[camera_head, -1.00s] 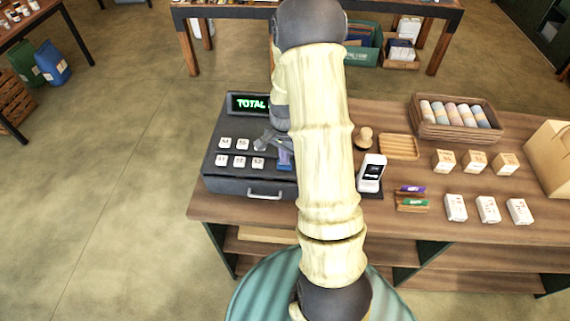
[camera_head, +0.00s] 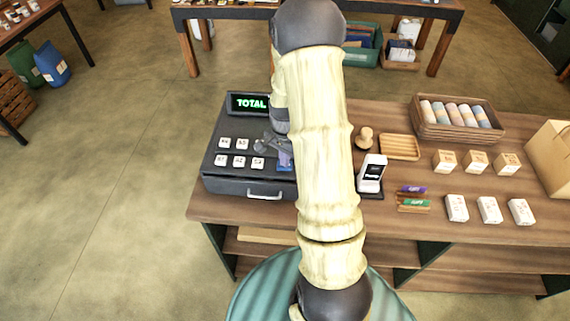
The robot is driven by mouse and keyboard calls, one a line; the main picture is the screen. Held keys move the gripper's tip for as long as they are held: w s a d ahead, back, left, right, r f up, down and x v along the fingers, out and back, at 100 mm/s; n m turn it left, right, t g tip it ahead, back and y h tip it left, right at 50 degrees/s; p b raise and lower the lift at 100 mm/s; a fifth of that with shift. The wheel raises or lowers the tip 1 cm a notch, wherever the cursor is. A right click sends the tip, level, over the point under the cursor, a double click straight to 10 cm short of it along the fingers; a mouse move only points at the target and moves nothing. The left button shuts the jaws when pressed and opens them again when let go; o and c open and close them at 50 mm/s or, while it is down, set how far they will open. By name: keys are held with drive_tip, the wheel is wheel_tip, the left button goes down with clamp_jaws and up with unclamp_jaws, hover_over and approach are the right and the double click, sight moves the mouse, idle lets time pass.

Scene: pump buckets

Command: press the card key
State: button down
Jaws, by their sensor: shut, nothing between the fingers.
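The black cash register (camera_head: 230,178) stands at the left end of the wooden counter. Its display (camera_head: 249,103) shows green "TOTAL" text, and the arm hides the display's right end. Several white keys (camera_head: 240,161) with small marks are on its sloped top. A blue key (camera_head: 285,160) is at the right, partly hidden by my gripper and arm; I cannot read its label. My gripper (camera_head: 268,147) is shut and empty, over the right part of the keys beside the blue one. I cannot tell whether it touches a key.
A white card terminal (camera_head: 371,172) stands right of my arm. Behind it are a wooden stamp (camera_head: 365,139) and a slatted tray (camera_head: 399,147). Small boxes (camera_head: 475,161), white packets (camera_head: 489,209) and a basket of rolls (camera_head: 457,116) fill the counter's right side.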

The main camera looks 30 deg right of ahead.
drive_tip(key=shift+r+p, duration=2.65)
drive_tip(key=shift+r, duration=0.85)
drive_tip(key=s+a+r+n+t+b, duration=0.1)
drive_tip(key=s+a+r+n+b, duration=0.1)
drive_tip(key=s+a+n, duration=0.4)
drive_tip(key=s+a+r+n+t+b, duration=0.1)
drive_tip(key=s+a+r+n+b, duration=0.1)
drive_tip(key=s+a+n+b, duration=0.3)
drive_tip(key=s+a+n, duration=0.1)
drive_tip(key=a, duration=0.1)
drive_tip(key=shift+s+a+r+n+t, duration=0.25)
drive_tip(key=shift+a+r+n+t, duration=0.05)
drive_tip(key=shift+r+n, duration=0.1)
